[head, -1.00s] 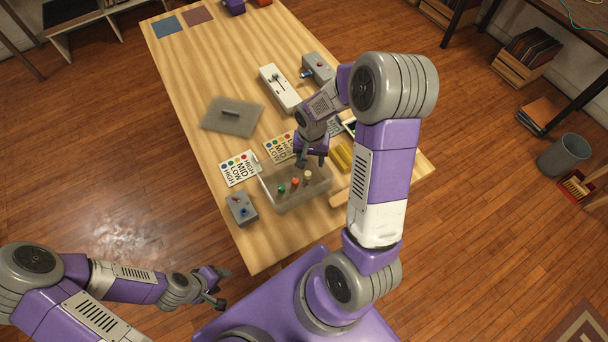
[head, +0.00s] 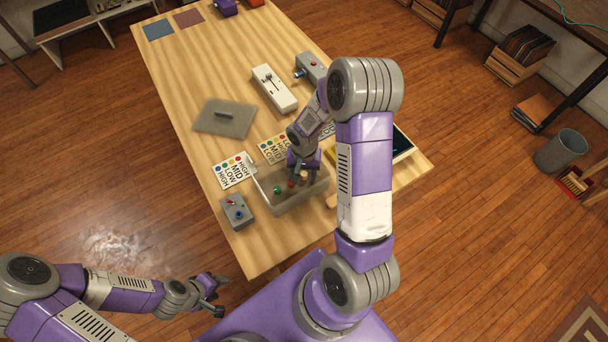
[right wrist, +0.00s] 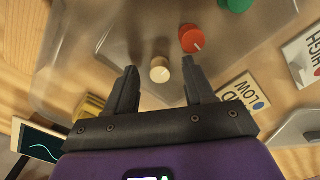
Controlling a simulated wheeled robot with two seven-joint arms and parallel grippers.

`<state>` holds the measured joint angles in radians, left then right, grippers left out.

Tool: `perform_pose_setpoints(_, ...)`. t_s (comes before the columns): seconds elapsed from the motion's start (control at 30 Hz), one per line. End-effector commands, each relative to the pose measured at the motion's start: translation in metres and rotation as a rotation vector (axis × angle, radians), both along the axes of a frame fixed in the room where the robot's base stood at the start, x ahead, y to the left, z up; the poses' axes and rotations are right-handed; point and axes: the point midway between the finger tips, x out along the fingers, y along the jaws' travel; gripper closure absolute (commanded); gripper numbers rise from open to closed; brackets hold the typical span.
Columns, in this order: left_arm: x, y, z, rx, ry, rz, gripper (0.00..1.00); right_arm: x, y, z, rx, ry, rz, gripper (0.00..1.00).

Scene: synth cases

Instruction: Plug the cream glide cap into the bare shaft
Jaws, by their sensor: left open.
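The cream cap (head: 304,176) stands in a translucent grey tray (head: 318,192), beside a red cap (head: 291,184) and a green cap (head: 277,190). My right gripper (head: 303,169) is over the tray at the cream cap. In the right wrist view its open fingers (right wrist: 160,74) lie either side of the cream cap (right wrist: 160,75), with gaps showing. My left gripper (head: 214,292) is open and empty, off the table's near left edge. A white box (head: 274,90) with a dark slot and small stem stands farther back; I cannot tell whether this is the bare shaft.
A grey control box (head: 236,211) stands left of the tray. A grey lid (head: 224,118), label cards (head: 234,171) and a grey device (head: 311,66) lie around. A dark-screened tablet (head: 402,143) is right of my right arm.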

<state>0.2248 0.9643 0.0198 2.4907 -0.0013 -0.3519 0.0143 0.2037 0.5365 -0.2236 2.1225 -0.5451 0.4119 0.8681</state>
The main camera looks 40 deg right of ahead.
Motion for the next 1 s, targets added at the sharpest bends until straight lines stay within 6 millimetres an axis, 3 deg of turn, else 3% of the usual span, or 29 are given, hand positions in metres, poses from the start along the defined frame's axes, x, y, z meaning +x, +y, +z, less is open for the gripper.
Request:
perform_pose_setpoints(0.03, 0.000, 0.000, 0.000, 0.000, 0.000, 0.000, 0.48, 0.000, 0.000, 0.000, 0.000, 0.000, 0.000, 0.53)
perform_pose_setpoints(0.33, 0.000, 0.000, 0.000, 0.000, 0.000, 0.000, 0.48, 0.000, 0.000, 0.000, 0.000, 0.000, 0.000, 0.99)
perform_pose_setpoints(0.67, 0.000, 0.000, 0.002, 0.000, 0.000, 0.000, 0.48, 0.000, 0.000, 0.005, -0.001, -0.001, 0.000, 1.00)
perform_pose_setpoints(1.0, 0.000, 0.000, 0.019, 0.000, 0.000, 0.000, 0.48, 0.001, 0.000, 0.069, -0.001, -0.005, -0.001, 1.00)
